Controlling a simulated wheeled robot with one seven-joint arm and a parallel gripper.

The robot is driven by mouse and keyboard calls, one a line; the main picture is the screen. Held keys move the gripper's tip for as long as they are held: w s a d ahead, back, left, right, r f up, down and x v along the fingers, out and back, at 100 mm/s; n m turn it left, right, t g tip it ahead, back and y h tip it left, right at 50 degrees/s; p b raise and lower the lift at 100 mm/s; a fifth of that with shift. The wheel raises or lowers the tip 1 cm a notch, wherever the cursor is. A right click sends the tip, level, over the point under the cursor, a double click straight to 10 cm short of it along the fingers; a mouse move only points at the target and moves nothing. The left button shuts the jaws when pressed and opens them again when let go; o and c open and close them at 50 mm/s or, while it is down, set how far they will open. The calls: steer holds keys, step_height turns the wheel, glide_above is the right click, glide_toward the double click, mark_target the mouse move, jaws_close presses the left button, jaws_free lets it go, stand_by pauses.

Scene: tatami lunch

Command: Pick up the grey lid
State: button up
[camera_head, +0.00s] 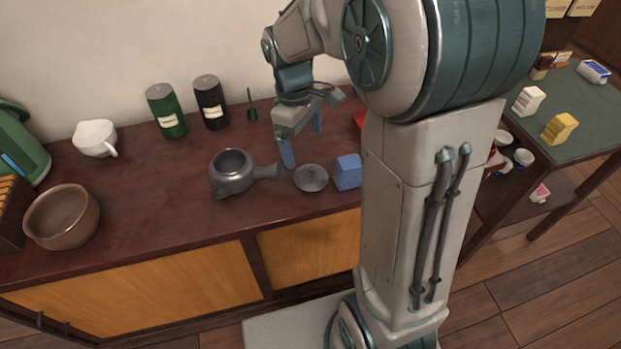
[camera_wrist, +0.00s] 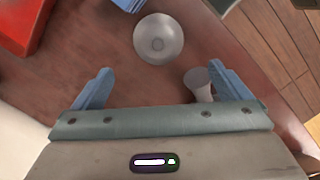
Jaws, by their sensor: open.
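The grey lid (camera_head: 311,179) is a small round disc with a centre knob. It lies flat on the dark red counter, between a grey side-handled pot (camera_head: 231,173) and a blue block (camera_head: 348,172). In the wrist view the lid (camera_wrist: 158,40) is just beyond my fingertips, near the middle. My gripper (camera_head: 302,142) is open and empty above the counter, behind the lid in the head view. Its blue fingers (camera_wrist: 160,70) are spread wide in the wrist view. The pot's handle (camera_wrist: 198,80) shows close by the right finger there. The pot's top is open.
A brown bowl (camera_head: 62,217) and a white pouring cup (camera_head: 96,138) are at the left. Green (camera_head: 167,112) and black (camera_head: 210,103) canisters stand at the back. A red object (camera_wrist: 22,22) is near the wrist view's left edge. The counter's front is clear.

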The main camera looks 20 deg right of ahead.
mark_target(311, 169)
steer(key=f, duration=0.4)
steer(key=shift+s+d+b, duration=0.15)
steer(key=shift+d+b, duration=0.05)
steer(key=shift+b, duration=0.1)
steer(key=shift+s+d+f+b, duration=0.1)
steer(key=shift+d+f+b, duration=0.1)
steer(key=shift+f, duration=0.7)
steer(key=shift+s+d+f+b, duration=0.15)
steer(key=shift+f+b, duration=0.1)
steer(key=shift+f, duration=0.6)
steer(key=shift+s+d+f+b, duration=0.1)
steer(key=shift+d+f+b, duration=0.1)
steer(key=shift+f, duration=0.7)
steer(key=c, duration=1.3)
steer(key=shift+s, duration=0.1)
steer(key=shift+c, duration=0.6)
